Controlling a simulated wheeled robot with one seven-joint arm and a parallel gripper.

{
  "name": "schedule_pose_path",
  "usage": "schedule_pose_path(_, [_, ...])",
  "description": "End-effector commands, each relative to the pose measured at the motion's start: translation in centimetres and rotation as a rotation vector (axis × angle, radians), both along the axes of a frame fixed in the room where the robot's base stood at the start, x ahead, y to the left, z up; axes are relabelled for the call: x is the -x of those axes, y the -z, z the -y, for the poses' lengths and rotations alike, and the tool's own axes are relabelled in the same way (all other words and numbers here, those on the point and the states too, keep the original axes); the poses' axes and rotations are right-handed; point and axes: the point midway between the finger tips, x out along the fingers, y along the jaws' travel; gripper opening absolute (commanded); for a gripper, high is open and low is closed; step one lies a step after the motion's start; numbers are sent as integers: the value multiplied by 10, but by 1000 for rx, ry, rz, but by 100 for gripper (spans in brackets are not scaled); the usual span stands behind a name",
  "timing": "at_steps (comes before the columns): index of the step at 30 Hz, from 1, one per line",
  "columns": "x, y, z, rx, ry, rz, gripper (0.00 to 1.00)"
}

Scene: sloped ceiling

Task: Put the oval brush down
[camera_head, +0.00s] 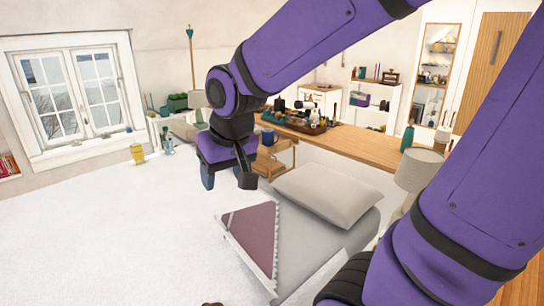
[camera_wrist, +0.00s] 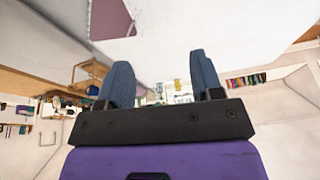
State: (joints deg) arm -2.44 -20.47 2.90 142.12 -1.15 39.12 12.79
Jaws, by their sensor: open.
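My gripper (camera_head: 227,180) is in the middle of the head view, pointing down above the white floor, to the left of the bed. In the wrist view my gripper (camera_wrist: 162,72) shows two blue fingers spread apart with nothing between them. I cannot make out an oval brush in either view. A small brown thing (camera_head: 212,304) is cut off by the bottom edge of the head view; I cannot tell what it is.
A grey bed (camera_head: 305,245) with a pale pillow (camera_head: 327,195) and a burgundy cloth (camera_head: 252,235) is right of my gripper. Behind stand a small wooden cart (camera_head: 270,160) and a long wooden counter (camera_head: 365,147) with many items. The floor at left is clear.

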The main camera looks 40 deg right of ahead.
Motion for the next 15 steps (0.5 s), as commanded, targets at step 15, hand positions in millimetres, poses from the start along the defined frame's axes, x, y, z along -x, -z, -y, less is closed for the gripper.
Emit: schedule_pose_path(15, [103, -61, 13, 51, -101, 121, 60])
